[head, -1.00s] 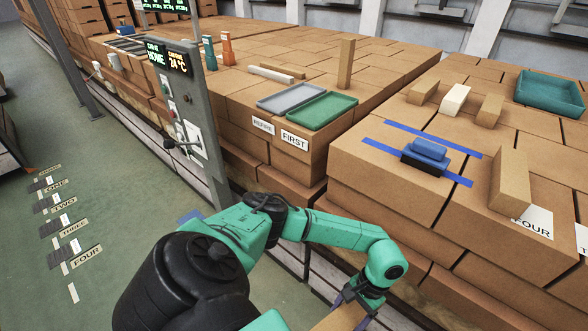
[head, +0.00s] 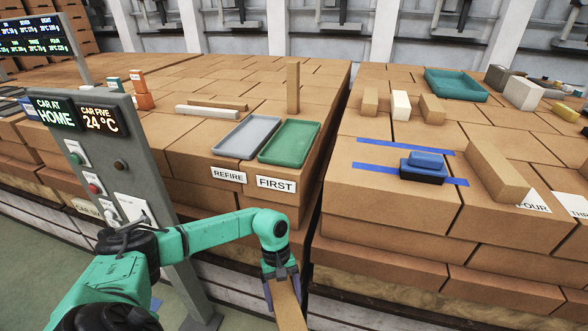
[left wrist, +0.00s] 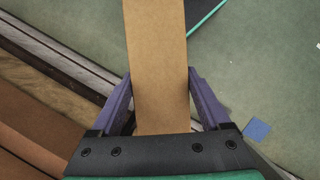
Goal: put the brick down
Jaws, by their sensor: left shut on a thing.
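My left gripper (head: 283,288) is shut on a tan brick (head: 289,308), low in front of the brick stack at the bottom of the head view. In the left wrist view the brick (left wrist: 156,65) lies between the two purple fingers (left wrist: 158,100) and runs up out of the picture. Its lower end in the head view is cut off by the frame. Green floor and a rail show beneath it in the wrist view. My right gripper is not in view.
A green tray (head: 289,143) labelled FIRST and a grey tray (head: 246,137) labelled REFIRE lie on the stack. A control panel (head: 105,150) stands at the left. A dark gap separates the two stacks.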

